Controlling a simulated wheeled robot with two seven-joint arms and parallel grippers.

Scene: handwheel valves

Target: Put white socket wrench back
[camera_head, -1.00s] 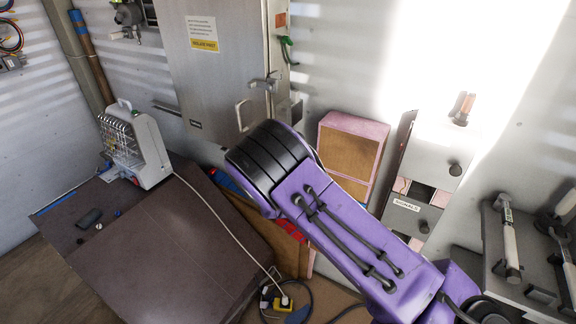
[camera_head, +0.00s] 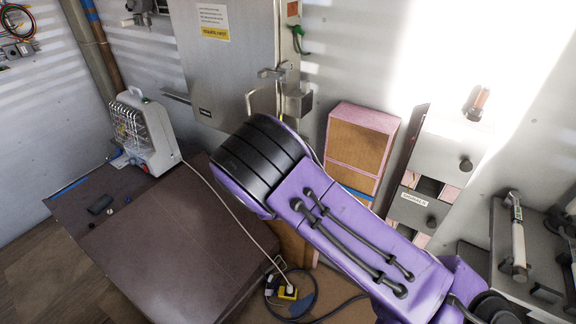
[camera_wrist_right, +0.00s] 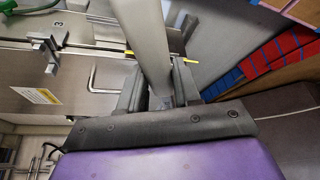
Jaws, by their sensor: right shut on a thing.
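In the right wrist view, my right gripper (camera_wrist_right: 157,88) is shut on a smooth pale grey-white shaft, which looks like the white socket wrench (camera_wrist_right: 146,38). The shaft runs from between the fingers to the top edge, and its ends are out of sight. In the head view my purple right arm reaches in from the lower right, and its black wrist hides the gripper and the held tool. A similar white-handled tool (camera_head: 518,240) stands on a grey rack (camera_head: 504,215) at the right edge. My left gripper is in neither view.
A metal cabinet (camera_head: 222,75) with handles is on the back wall beyond my wrist. A white heater (camera_head: 150,140) stands on the brown surface (camera_head: 175,245) at left. A wooden-fronted pink box (camera_head: 358,150) and a grey drawer unit (camera_head: 440,160) stand to the right. Cables lie on the floor.

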